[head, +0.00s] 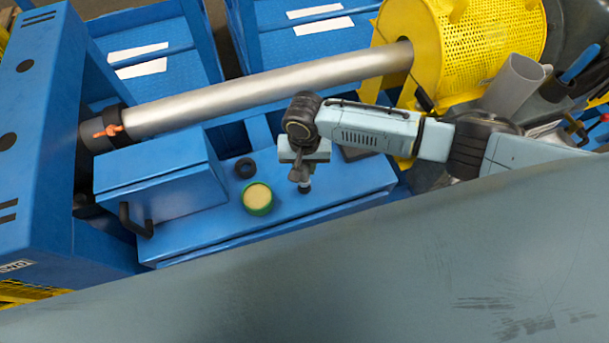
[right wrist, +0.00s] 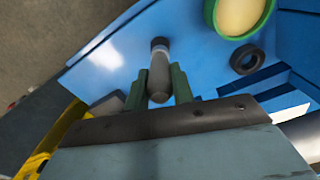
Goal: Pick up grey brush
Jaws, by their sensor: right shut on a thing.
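The grey brush (right wrist: 159,72) shows in the right wrist view as a short grey cylinder with a dark end. It sits between the two green fingers of my right gripper (right wrist: 159,84), which is shut on it. In the head view my right gripper (head: 302,167) is above the blue bench top, with the dark end of the brush (head: 305,188) pointing down below it. I cannot tell whether the brush still touches the bench. My left gripper is not in view.
A green-rimmed round tin (head: 258,198) with pale yellow contents and a black ring (head: 245,168) are on the blue bench (head: 205,235), left of my gripper. A long metal shaft (head: 265,88) runs behind, towards a yellow perforated guard (head: 480,45). A blue box (head: 160,180) stands at left.

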